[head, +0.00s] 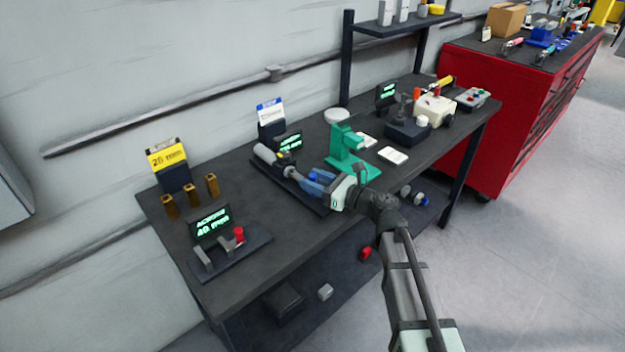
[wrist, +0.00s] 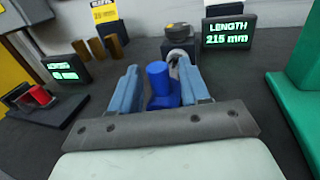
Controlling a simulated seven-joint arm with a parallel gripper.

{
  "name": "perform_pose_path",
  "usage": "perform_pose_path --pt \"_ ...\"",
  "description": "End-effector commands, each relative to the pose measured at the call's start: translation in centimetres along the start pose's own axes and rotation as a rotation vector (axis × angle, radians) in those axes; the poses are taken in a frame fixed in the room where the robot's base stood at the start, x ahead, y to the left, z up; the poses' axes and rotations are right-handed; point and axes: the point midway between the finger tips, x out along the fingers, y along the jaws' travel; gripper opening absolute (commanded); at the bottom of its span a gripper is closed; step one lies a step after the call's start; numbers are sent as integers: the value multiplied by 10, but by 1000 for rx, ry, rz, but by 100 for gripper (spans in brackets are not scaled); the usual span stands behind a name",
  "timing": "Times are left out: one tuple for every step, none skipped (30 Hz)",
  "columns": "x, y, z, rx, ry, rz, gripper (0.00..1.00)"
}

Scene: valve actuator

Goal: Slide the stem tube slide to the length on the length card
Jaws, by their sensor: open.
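The stem tube slide lies along a dark base plate (head: 311,198) on the bench. In the wrist view a blue handle (wrist: 159,82) stands between the fingers of my gripper (wrist: 158,70). My gripper (head: 312,181) is open, with a blue finger on each side of the handle; contact is not clear. The slide's display (wrist: 228,33) reads LENGTH 215 mm. A blue-and-white card (head: 270,111), likely the length card, stands behind; its text is unreadable.
A green press-like stand (head: 347,147) is close to the right of my gripper. At the left are a yellow 26 mm card (head: 167,154), several brass pieces and a display (head: 211,224) reading ACROSS 40 mm.

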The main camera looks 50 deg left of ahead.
Motion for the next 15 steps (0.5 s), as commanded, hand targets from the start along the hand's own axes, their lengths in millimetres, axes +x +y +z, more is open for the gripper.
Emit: perform_pose_path --pt "-8 1 0 0 0 -2 46" --pt "-12 1 0 0 0 -3 46" --pt "-18 2 0 0 0 -2 46" --pt "-24 2 0 0 0 -2 46" --pt "-30 2 0 0 0 -2 46" --pt "-38 1 0 0 0 -4 46" --pt "-44 2 0 0 1 -3 46" --pt "-50 2 0 0 0 -2 46" --pt "-58 2 0 0 1 -3 46" --pt "-64 1 0 0 1 -3 46" --pt "-70 2 0 0 1 -3 46" --pt "-77 2 0 0 1 -2 46" --pt "-83 2 0 0 1 -3 46" --pt "-88 1 0 0 1 -3 46" --pt "-95 2 0 0 1 -2 46"
